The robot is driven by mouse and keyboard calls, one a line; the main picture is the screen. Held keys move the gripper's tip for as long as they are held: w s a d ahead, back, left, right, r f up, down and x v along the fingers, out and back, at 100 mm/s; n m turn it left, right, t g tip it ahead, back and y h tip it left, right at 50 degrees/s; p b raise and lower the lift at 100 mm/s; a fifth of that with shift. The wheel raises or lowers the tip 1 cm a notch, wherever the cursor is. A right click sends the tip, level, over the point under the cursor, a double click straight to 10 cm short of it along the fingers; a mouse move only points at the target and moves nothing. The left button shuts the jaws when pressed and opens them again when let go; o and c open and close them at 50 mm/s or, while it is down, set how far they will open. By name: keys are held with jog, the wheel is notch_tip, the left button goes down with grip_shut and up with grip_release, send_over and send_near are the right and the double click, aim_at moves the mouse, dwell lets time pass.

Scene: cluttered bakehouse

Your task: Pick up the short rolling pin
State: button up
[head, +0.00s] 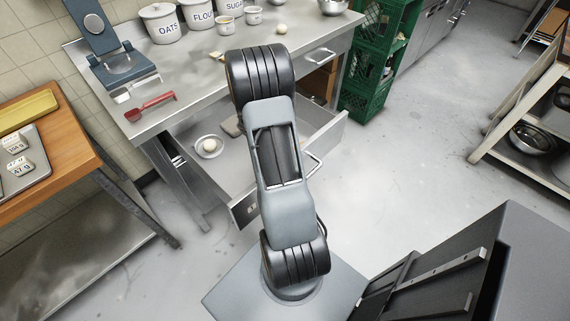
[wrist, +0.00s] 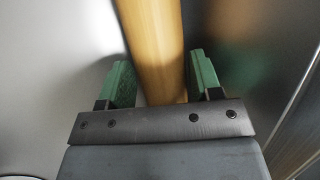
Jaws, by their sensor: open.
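In the wrist view a smooth light-brown wooden cylinder (wrist: 155,45), which looks like the short rolling pin, runs from the top edge down between my jaws. My gripper (wrist: 162,78) is open, with one green finger on each side of the wood. In the head view my own arm hides the gripper and the pin.
An open drawer (head: 183,150) under the steel worktop (head: 190,75) holds a small white dish (head: 208,153) with a pale ball.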

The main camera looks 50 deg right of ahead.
jog(key=shift+s+f, duration=0.1)
jog(key=shift+f, duration=0.05)
jog(key=shift+c, duration=0.4)
jog(key=c, duration=0.8)
jog(key=shift+c, duration=0.3)
